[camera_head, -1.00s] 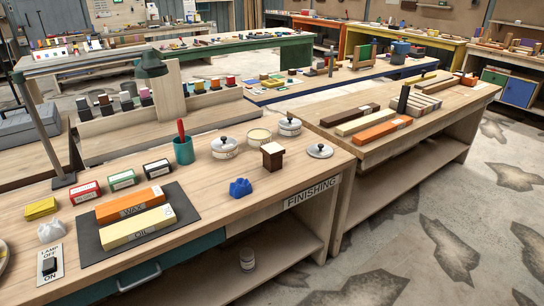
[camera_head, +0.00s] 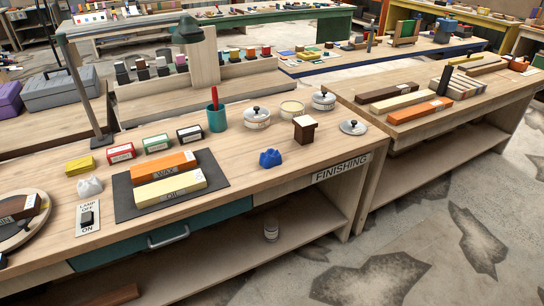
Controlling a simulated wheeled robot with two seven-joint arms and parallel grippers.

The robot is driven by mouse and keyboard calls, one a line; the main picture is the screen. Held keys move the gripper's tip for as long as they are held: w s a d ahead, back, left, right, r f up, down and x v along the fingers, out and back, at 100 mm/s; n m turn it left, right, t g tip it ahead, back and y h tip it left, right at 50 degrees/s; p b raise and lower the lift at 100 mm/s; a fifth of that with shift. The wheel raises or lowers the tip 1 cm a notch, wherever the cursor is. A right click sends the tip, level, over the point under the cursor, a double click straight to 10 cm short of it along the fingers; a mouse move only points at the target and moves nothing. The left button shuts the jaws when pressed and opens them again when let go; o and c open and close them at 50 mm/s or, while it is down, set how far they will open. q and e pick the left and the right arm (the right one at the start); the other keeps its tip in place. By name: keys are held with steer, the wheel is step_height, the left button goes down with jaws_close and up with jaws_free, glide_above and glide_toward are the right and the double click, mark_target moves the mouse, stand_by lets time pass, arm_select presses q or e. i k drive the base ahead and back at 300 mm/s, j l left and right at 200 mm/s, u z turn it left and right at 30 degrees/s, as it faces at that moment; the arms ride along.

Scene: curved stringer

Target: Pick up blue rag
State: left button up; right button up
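The blue rag (camera_head: 270,158) is a small crumpled lump on the finishing bench (camera_head: 240,178). It lies right of the dark mat (camera_head: 219,184) and left of a small brown block with a pale top (camera_head: 305,129). Nothing touches it and it is fully in view. A similar white crumpled rag (camera_head: 89,186) lies at the left, above the lamp switch plate. Neither of my grippers is in the picture.
Orange WAX and yellow OIL blocks lie on the mat. A teal cup (camera_head: 217,118), lidded tins (camera_head: 257,117) and small boxes stand behind. A desk lamp (camera_head: 85,80) rises at the left. Bare wood surrounds the rag, and open floor lies at the right.

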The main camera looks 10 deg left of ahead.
mark_target(271, 158)
steer(key=i+l+u, duration=0.25)
steer(key=i+l, duration=0.15)
steer(key=l, duration=0.25)
steer(key=i+l+u, duration=0.25)
steer(key=l, duration=0.45)
steer(key=i+l+u, duration=0.1)
steer(key=i+l, duration=0.2)
steer(key=l, duration=0.05)
